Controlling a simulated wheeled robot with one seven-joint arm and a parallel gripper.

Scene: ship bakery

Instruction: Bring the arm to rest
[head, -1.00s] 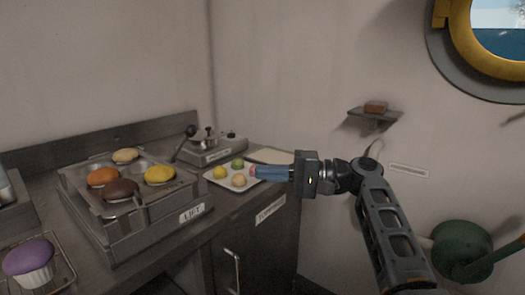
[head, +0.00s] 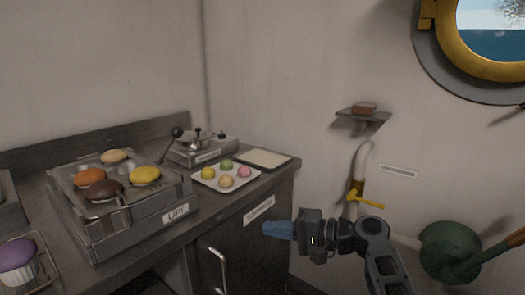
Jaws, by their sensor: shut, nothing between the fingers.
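My gripper (head: 268,229) is at the lower middle of the head view, in front of the cabinet below the counter's right end. Its blue fingers point left and are shut, with nothing seen between them. My arm comes in from the lower right and is bent at the wrist. The gripper is apart from the counter and its trays, as far as this view shows.
The dark counter (head: 262,183) bears a tray of small coloured balls (head: 243,183), a pale flat tray (head: 263,158) and a lift unit (head: 176,212) with several buns. A purple cupcake (head: 16,254) is far left. A yellow-handled hose (head: 364,194) and green drum (head: 446,252) are right.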

